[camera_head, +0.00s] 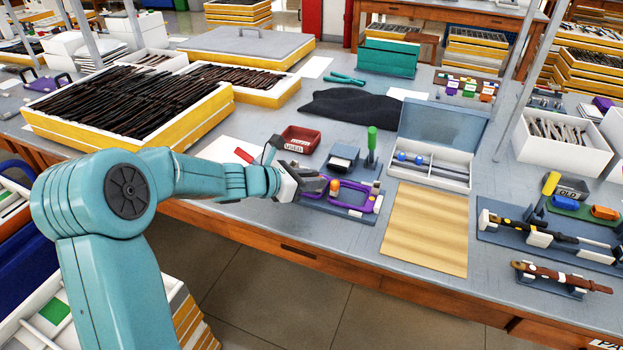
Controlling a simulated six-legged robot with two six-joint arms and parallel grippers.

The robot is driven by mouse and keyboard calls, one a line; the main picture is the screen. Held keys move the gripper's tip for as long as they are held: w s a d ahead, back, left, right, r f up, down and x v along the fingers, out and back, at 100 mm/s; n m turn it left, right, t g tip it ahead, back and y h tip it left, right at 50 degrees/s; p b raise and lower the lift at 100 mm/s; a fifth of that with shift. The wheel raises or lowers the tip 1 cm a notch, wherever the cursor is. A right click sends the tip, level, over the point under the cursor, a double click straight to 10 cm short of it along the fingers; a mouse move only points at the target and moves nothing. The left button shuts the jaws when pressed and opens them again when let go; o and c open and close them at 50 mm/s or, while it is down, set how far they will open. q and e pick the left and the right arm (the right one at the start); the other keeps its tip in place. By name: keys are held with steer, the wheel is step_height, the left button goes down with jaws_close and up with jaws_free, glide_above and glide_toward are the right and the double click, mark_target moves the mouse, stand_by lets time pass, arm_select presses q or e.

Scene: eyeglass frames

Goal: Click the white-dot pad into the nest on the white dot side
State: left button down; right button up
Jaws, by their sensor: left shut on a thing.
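A purple eyeglass frame (349,206) lies in a grey holder on the bench. An orange piece (335,186) shows at its left part and a white piece (378,204) at its right end. My left gripper (324,186) is low over the left part of the frame, next to the orange piece. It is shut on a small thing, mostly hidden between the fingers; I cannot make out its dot. The nests are too small to tell apart. My right gripper is out of view.
A red bin (300,140) stands behind my left gripper. A green-handled tool (371,146) stands upright behind the frame. A wooden board (426,230) and an open grey case (431,172) are to the right. The board is bare.

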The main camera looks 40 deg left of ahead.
arm_select(q)
steer(key=c, duration=0.9)
jaws_free()
steer(key=shift+o, duration=0.2)
steer(key=shift+s, duration=0.1)
steer(key=shift+p+v, duration=0.95)
steer(key=shift+v, duration=2.5)
